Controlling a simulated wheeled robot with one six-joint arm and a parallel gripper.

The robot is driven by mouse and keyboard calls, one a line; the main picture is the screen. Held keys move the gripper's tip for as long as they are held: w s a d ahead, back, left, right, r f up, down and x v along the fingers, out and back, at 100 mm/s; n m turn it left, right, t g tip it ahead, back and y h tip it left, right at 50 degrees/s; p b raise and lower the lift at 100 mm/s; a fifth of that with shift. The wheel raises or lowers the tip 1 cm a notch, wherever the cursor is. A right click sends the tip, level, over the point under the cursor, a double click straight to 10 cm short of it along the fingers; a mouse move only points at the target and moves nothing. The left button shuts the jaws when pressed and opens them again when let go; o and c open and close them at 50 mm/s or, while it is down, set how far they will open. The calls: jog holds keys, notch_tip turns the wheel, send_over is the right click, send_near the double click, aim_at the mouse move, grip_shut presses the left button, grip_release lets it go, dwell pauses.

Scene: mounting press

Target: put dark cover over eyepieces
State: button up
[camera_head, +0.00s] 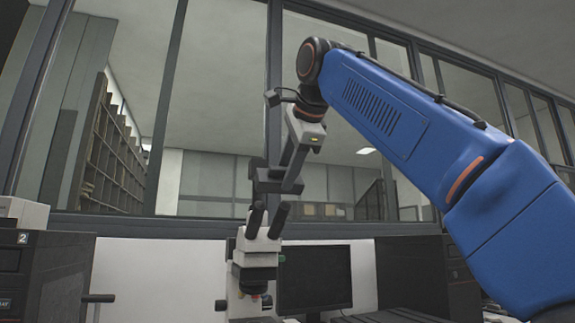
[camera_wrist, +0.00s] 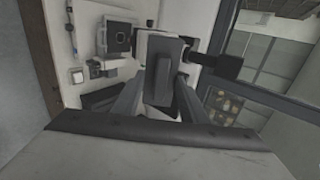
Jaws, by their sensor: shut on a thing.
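The microscope (camera_head: 256,252) is light-coloured and stands at the lower middle of the head view, with two dark eyepieces (camera_head: 279,219) pointing upward. My gripper (camera_head: 290,176) is above the eyepieces. It is shut on the dark cover (camera_head: 268,182), which hangs just above the eyepiece tops with a small visible gap. In the wrist view the cover (camera_wrist: 163,76) sits between the two fingers of my gripper (camera_wrist: 158,92), in front of the light microscope head (camera_wrist: 155,43). The fingers and cover hide part of the microscope there.
A dark computer case (camera_head: 45,270) is at the left and another (camera_head: 415,272) at the right. A window frame (camera_head: 330,229) runs behind them. The air around the gripper looks clear.

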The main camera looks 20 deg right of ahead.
jog(key=shift+w+f, duration=0.35)
jog(key=shift+f, duration=0.45)
jog(key=shift+w+f, duration=0.35)
jog(key=shift+f, duration=0.4)
jog(key=shift+x, duration=1.95)
jog(key=shift+w+f, duration=0.3)
jog(key=shift+w, duration=0.1)
jog(key=o, duration=1.1)
jog(key=shift+o, duration=0.2)
jog(key=v, duration=1.7)
jog(key=shift+s+r, duration=0.15)
